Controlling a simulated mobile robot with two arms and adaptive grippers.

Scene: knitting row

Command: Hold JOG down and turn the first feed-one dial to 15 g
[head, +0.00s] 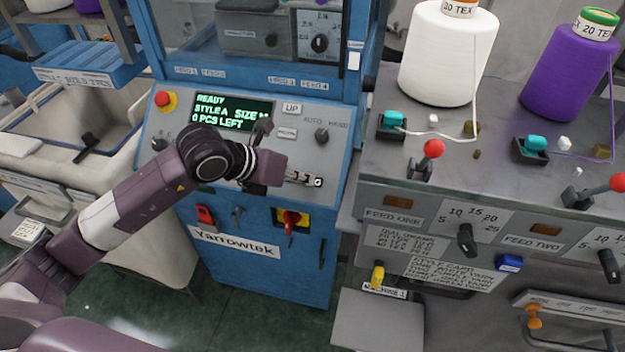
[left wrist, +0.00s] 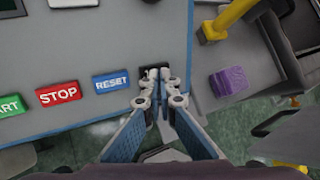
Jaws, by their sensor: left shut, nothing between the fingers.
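My left gripper (head: 303,180) is shut and empty at the lower right of the blue machine's control panel (head: 335,165). In the left wrist view its fingertips (left wrist: 157,78) are together at the panel's corner, right of the RESET label (left wrist: 111,82). A dark spot shows just under the tips. No JOG label is readable, and I cannot tell whether the fingers press anything. The black feed-one dial (head: 466,238) sits on the grey front at right, below a scale from 5 to 25. Its exact setting is too small to read. My right gripper is not in view.
The screen (head: 232,110) reads READY, STYLE A, 0 PCS LEFT. A red-knobbed lever (head: 433,149) stands above the feed-one dial. White (head: 448,55) and purple (head: 568,75) yarn cones stand behind. A red emergency button (head: 163,99) is at the panel's left.

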